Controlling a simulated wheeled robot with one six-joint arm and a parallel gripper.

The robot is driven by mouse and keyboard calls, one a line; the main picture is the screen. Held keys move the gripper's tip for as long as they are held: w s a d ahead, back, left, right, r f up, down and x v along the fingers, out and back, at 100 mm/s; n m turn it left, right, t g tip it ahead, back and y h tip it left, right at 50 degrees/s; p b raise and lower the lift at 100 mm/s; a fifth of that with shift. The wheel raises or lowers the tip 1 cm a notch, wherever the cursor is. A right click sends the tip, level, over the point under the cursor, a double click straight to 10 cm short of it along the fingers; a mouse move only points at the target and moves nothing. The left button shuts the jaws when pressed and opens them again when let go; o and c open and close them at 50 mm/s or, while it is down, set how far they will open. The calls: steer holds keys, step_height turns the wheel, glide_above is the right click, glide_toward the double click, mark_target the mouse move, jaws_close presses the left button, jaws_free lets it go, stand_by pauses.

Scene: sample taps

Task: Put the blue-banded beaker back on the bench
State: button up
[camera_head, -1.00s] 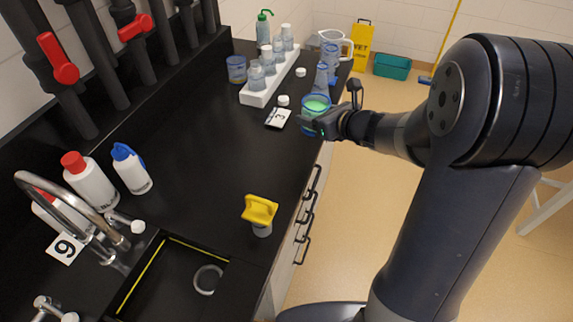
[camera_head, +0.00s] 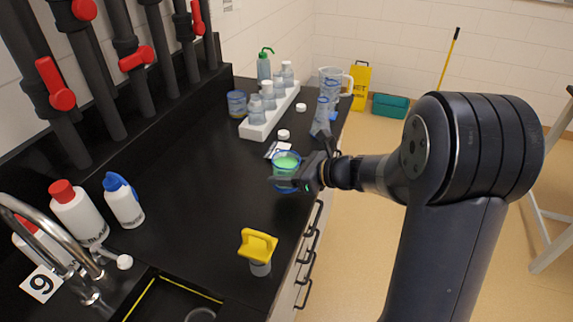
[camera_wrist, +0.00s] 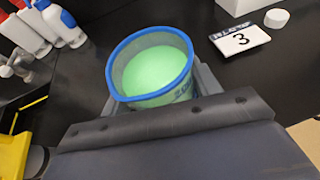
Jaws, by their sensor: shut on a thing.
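The blue-banded beaker (camera_head: 286,162) has a blue rim and holds green liquid. It also shows in the wrist view (camera_wrist: 150,68), close to upright. My gripper (camera_head: 296,178) is shut on it, with the fingers on either side of its body. The beaker is over the black bench (camera_head: 195,180), near its front edge. I cannot tell whether its base touches the bench top. Its lower part is hidden by my gripper.
A white bottle rack (camera_head: 270,117) and a tall cylinder (camera_head: 326,98) stand farther back. A yellow-handled item (camera_head: 258,246) is nearer. The bench middle is clear.

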steer(key=shift+f, duration=2)
steer(key=shift+f+b, duration=0.2)
steer(key=shift+b, duration=0.2)
steer(key=o, duration=1.2)
steer(key=shift+r, duration=0.2)
steer(key=shift+s+d+r, duration=0.1)
steer(key=shift+d+r, duration=0.05)
steer(key=shift+d, duration=0.1)
steer(key=v, duration=1.1)
steer(key=shift+s+d, duration=0.15)
steer(key=shift+d, duration=0.05)
steer(key=shift+a, duration=0.15)
